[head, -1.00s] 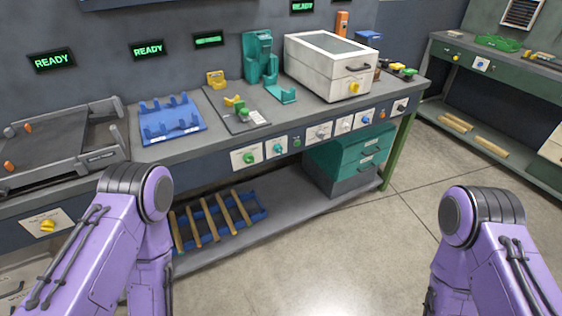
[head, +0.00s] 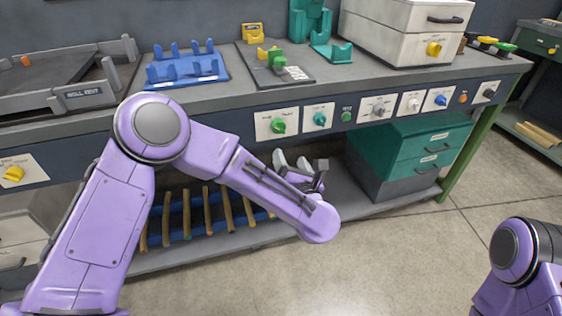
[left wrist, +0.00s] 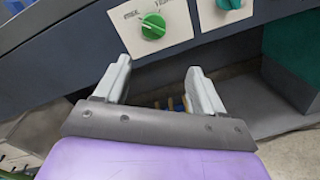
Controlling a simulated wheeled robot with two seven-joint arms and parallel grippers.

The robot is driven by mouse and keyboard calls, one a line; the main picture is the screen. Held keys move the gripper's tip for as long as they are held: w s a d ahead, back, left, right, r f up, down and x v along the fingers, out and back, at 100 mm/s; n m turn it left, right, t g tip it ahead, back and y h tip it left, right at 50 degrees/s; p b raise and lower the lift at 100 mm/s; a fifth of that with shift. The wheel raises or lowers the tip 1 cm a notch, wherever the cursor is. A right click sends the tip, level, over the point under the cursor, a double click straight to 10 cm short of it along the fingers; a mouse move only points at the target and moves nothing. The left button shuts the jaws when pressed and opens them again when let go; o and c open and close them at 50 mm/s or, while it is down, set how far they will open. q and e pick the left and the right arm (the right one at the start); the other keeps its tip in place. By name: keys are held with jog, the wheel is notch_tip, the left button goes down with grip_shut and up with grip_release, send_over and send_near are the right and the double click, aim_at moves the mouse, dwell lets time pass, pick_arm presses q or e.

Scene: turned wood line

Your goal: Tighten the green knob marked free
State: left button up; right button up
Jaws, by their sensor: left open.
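The green knob (head: 278,127) sits on a white plate on the bench's front panel. It also shows in the left wrist view (left wrist: 153,27), beyond my fingers, with small plate lettering I cannot read surely. My left gripper (head: 293,158) is below and slightly right of the knob in the head view. In the left wrist view the left gripper (left wrist: 161,78) is open and empty, its fingers spread, apart from the knob. A teal knob (head: 320,119) is on the neighbouring plate to the right. My right gripper is out of view; only part of the right arm shows.
More controls run rightward along the panel, including a grey knob (head: 378,111) and a blue knob (head: 440,100). The bench top (head: 215,102) overhangs above. Wooden sticks in a blue rack (head: 196,212) lie on the lower shelf, beside teal drawers (head: 418,152).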

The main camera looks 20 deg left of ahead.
aim_at(280, 132)
pick_arm(q)
jog(key=w+a+n, duration=0.1)
jog(key=w+a, duration=0.1)
jog(key=w, duration=0.1)
jog(key=w+a+r+n, duration=0.1)
jog(key=w+a, duration=0.1)
jog(key=w, duration=0.1)
jog(key=w+a+n, duration=0.1)
jog(key=w+a, duration=0.1)
jog(key=w, duration=0.1)
jog(key=shift+w+r+y, duration=0.2)
jog(key=shift+r+y, duration=0.15)
jog(key=shift+y, duration=0.05)
jog(key=shift+d, duration=0.1)
jog(key=shift+c, duration=0.3)
jog(key=c, duration=1)
